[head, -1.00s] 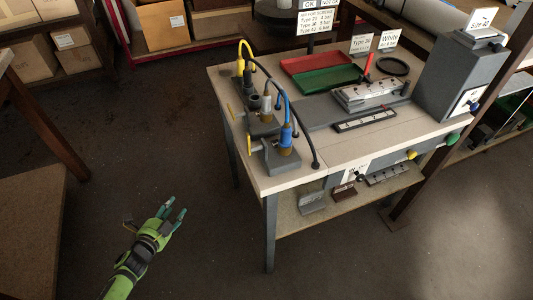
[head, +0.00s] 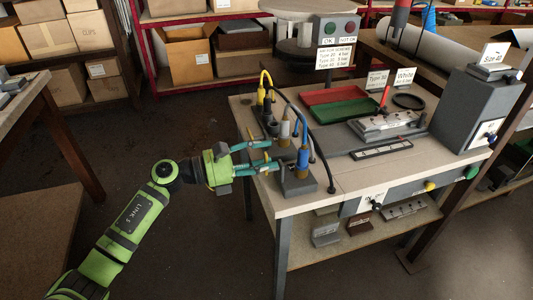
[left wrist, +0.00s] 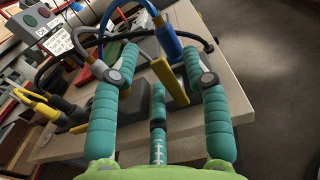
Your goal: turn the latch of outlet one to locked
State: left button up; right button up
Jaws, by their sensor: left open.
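The outlet block with the blue plug (head: 303,160) stands at the near left part of the bench; the plug also shows in the left wrist view (left wrist: 168,42). Its yellow latch (left wrist: 168,80) stands up as a bar beside the plug. My left gripper (head: 268,156) is open, its teal fingers reaching in from the left at this block. In the left wrist view its fingers (left wrist: 160,60) lie on both sides of the latch, with no clear grip on it. No outlet number is readable. My right gripper is out of view.
Further outlets with a grey plug (head: 284,132) and a yellow plug (head: 261,95) stand behind, with cables looping above. A red tray (head: 334,95), a green tray (head: 345,111) and a grey box (head: 468,110) occupy the bench.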

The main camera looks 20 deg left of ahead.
pick_arm(q)
jog(key=shift+w+d, duration=0.2)
jog(key=shift+d, duration=0.15)
grip_shut()
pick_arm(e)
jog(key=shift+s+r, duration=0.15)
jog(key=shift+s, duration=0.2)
